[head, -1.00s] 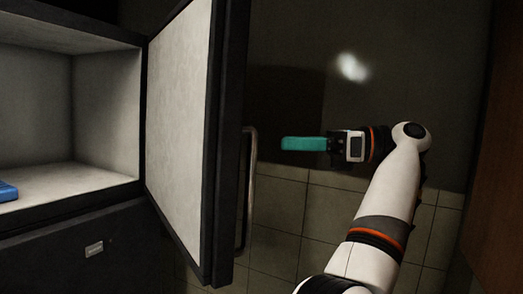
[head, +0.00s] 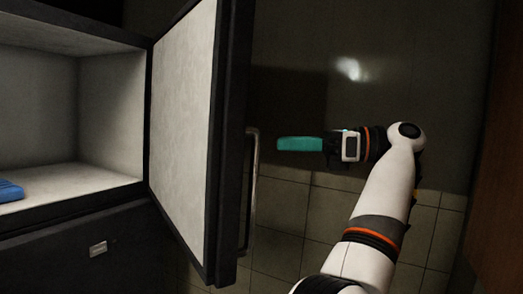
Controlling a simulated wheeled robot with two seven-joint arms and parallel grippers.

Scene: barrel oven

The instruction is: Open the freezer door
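The freezer door (head: 182,125) stands wide open, swung out to the right of the freezer compartment (head: 108,112). Its pale inner panel faces me and its dark edge is on the right. A vertical metal handle (head: 252,190) shows at the door's right side. A small gap shows between the fingertips and the handle in the picture. The fingers overlap from this side, so their opening is hidden.
A blue item (head: 9,190) lies on the compartment floor at the far left. A dark lower front with a small label (head: 98,249) is below. A tiled wall (head: 300,215) stands behind my arm, and a brown panel (head: 497,170) is at the far right.

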